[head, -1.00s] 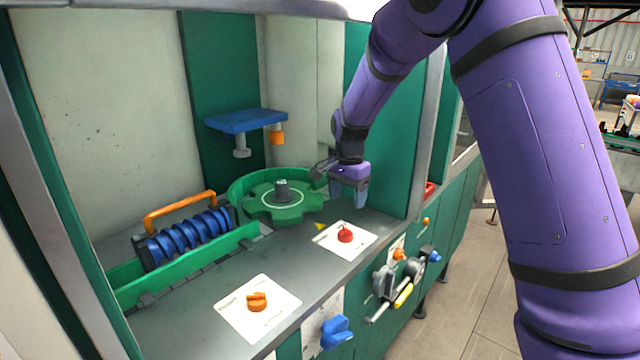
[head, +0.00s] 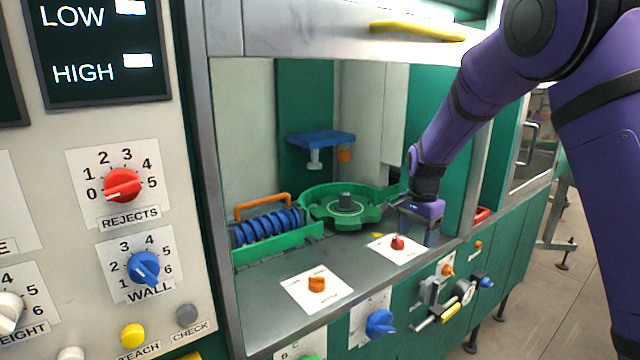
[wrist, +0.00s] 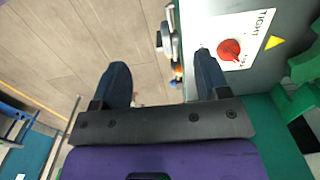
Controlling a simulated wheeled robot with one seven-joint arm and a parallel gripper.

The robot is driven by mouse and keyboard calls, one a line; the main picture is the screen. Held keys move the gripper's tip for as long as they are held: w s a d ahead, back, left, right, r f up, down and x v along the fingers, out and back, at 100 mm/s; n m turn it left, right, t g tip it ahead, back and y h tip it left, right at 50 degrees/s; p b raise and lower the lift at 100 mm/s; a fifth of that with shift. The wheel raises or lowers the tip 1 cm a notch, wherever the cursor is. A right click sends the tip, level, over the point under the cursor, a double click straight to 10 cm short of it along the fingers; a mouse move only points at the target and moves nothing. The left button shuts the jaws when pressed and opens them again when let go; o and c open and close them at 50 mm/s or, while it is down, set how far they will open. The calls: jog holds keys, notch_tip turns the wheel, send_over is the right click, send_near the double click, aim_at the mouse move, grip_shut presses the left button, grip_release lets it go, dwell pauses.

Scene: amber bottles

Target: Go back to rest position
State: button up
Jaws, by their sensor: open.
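My gripper (head: 420,232) is open and empty at the end of my purple arm, beside the red knob (head: 397,243) on its white plate near the counter's front edge. In the wrist view my gripper's two dark fingers (wrist: 160,85) stand wide apart with nothing between them. The red knob (wrist: 229,50) shows there to the right of the fingers, on a plate with the word TIGHT. The fingertips are partly hard to make out in the head view.
A green star wheel (head: 346,208) and a blue screw feeder (head: 266,227) stand behind the knobs. An orange knob (head: 317,284) is nearer. A cabinet post stands close to my arm. A control panel (head: 150,215) fills the left. Open floor (head: 560,300) lies right.

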jog(key=s+d+r+n+t+y, duration=0.1)
jog(key=s+d+r+n, duration=0.2)
jog(key=s+r, duration=0.6)
jog(key=s+d+r+n+t, duration=0.2)
jog(key=s+r, duration=0.5)
jog(key=s, duration=0.3)
jog(key=s+d+r+n+t+h, duration=0.1)
jog(key=s+n, duration=0.5)
jog(key=s, duration=1.3)
jog(key=shift+s+d+r+t, duration=0.15)
jog(key=shift+d+r+t, duration=0.35)
jog(key=shift+t, duration=0.1)
